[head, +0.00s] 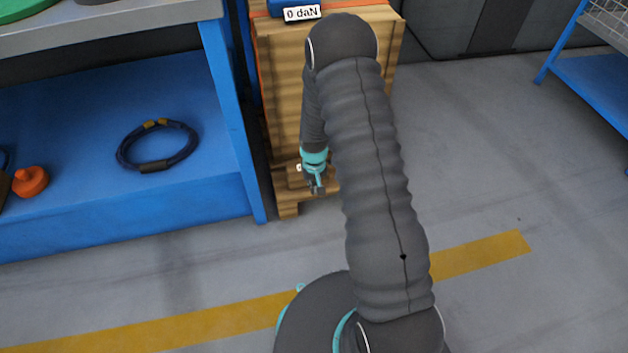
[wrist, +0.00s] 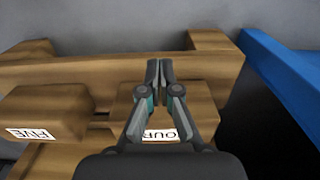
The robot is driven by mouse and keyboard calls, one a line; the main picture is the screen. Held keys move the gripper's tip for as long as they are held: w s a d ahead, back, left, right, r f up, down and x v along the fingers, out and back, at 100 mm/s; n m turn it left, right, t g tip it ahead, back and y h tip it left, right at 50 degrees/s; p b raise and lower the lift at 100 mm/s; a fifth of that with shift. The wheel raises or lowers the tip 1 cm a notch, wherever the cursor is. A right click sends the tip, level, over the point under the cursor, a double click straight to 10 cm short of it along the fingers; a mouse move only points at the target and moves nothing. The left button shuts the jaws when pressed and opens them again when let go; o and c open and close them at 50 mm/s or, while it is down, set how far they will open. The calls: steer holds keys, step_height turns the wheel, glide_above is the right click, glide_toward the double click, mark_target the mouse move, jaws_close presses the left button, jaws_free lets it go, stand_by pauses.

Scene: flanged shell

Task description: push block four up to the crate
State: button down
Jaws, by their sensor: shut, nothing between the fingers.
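Block four (wrist: 199,112) is a wooden block in the middle of the wrist view, its label partly hidden by my gripper, with "OUR" readable. My gripper (wrist: 157,66) is shut and empty, fingertips together over the far side of block four. I cannot tell whether it touches the block. In the head view my gripper (head: 318,190) points down beside the lower front of the wooden crate (head: 283,95), which my arm partly hides. I cannot make out block four in the head view.
Block five (wrist: 45,108) sits left of block four in the wrist view. A wooden beam (wrist: 95,70) lies beyond both blocks. A blue workbench (head: 236,130) with a cable loop (head: 157,146) on its shelf stands left of the crate. Grey floor (head: 480,150) is clear at right.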

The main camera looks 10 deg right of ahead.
steer(key=w+f, duration=0.1)
steer(key=f, duration=0.1)
steer(key=w+f, duration=0.2)
steer(key=shift+f, duration=0.1)
steer(key=shift+w, duration=0.55)
steer(key=shift+w+b, duration=0.1)
steer(key=shift+b, duration=0.2)
